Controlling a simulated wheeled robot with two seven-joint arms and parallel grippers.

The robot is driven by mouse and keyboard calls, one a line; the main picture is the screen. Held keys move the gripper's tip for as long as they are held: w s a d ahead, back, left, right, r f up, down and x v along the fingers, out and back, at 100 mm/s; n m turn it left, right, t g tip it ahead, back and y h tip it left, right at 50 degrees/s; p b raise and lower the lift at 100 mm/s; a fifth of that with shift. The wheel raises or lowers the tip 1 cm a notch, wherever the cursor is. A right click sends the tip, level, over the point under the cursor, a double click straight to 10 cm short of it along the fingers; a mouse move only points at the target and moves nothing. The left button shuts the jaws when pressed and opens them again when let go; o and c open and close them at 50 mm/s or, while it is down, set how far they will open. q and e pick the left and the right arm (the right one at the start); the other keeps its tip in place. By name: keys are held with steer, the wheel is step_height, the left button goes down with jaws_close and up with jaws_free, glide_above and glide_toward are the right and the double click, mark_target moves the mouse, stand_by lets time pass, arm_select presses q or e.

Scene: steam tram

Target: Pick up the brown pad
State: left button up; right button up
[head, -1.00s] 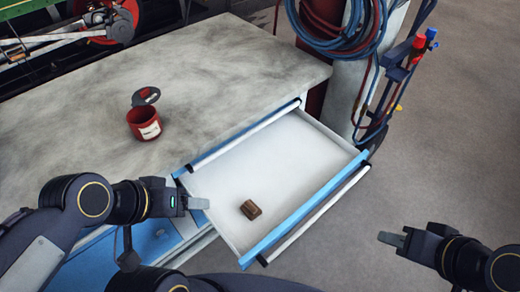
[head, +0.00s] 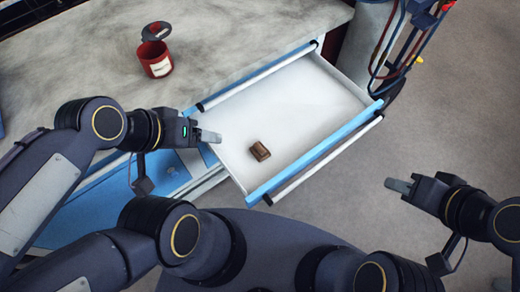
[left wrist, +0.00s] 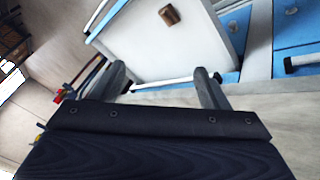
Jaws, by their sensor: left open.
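The brown pad (head: 260,151) is a small dark brown block lying on the white floor of the open drawer (head: 310,95), towards the drawer's near left part. It also shows in the left wrist view (left wrist: 169,15), at the top, beyond the fingertips. My left gripper (head: 208,136) is at the drawer's left edge, left of the pad and apart from it. In the left wrist view its two fingers (left wrist: 158,78) are spread with nothing between them. My right gripper (head: 398,186) is over the floor to the right of the drawer; its finger gap cannot be made out.
A red can (head: 156,64) with a raised dark lid stands on the grey worktop (head: 225,40). The drawer has a blue front (head: 318,152) with a white handle bar. Hoses hang at the upper right. The floor (head: 460,120) at right is clear.

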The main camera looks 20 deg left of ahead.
arm_select(q)
steer(key=w+d+f+n+g+b, duration=0.1)
steer(key=w+d+f+n+g, duration=0.25)
steer(key=w+f, duration=0.5)
steer(key=n+g+y, duration=0.2)
steer(key=n+y, duration=0.2)
steer(key=n, duration=0.1)
glide_above(260, 148)
steer(key=f, duration=0.8)
steer(key=f+b, duration=0.1)
steer(key=f, duration=0.4)
steer(key=shift+w+a, duration=0.1)
steer(key=shift+w, duration=0.15)
step_height(260, 148, down, 8)
steer(key=shift+s+r, duration=0.15)
